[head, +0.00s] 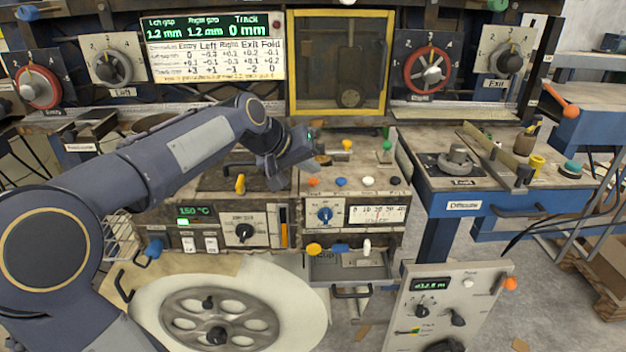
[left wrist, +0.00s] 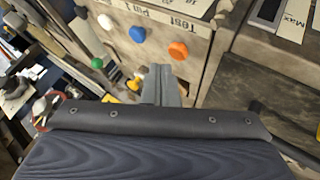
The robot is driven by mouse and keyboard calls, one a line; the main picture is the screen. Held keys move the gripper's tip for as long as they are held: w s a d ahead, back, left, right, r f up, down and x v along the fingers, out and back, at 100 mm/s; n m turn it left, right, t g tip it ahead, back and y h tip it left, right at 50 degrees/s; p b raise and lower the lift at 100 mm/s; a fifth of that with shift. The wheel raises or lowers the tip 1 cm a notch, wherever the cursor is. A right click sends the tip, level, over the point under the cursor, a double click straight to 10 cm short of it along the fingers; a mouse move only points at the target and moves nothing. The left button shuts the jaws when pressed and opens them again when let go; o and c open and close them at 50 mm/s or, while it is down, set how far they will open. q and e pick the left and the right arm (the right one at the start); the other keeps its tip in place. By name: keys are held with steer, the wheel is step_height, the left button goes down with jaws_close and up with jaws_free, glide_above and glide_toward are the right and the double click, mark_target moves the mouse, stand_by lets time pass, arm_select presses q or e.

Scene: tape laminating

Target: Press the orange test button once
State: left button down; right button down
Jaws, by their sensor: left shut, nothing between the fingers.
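The orange test button (head: 314,182) sits at the left end of a row of coloured buttons on the top of the middle console. In the left wrist view the orange button (left wrist: 178,50) shows uncovered, next to a label reading "Test". My left gripper (head: 323,160) is shut and empty, just behind and above the orange button in the head view. Its closed fingertips (left wrist: 160,72) appear close to the orange button in the left wrist view, with a visible gap in the picture. Contact is not seen. My right gripper is not in view.
A blue button (head: 341,182) and a white button (head: 368,181) stand beside the orange one. A yellow knob (head: 347,145) and a green knob (head: 387,145) stand behind. A large pale reel (head: 285,305) is in front, and a display board (head: 213,48) is at the back.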

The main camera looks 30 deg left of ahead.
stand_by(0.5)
arm_select(q)
steer(key=shift+f+b, duration=0.35)
steer(key=shift+f, duration=0.05)
steer(key=shift+f+b, duration=0.45)
steer(key=shift+f, duration=0.2)
stand_by(0.5)
steer(key=shift+r, duration=0.15)
steer(key=shift+r+p, duration=0.9)
steer(key=shift+r, duration=0.1)
step_height(320, 180, up, 5)
steer(key=p, duration=0.4)
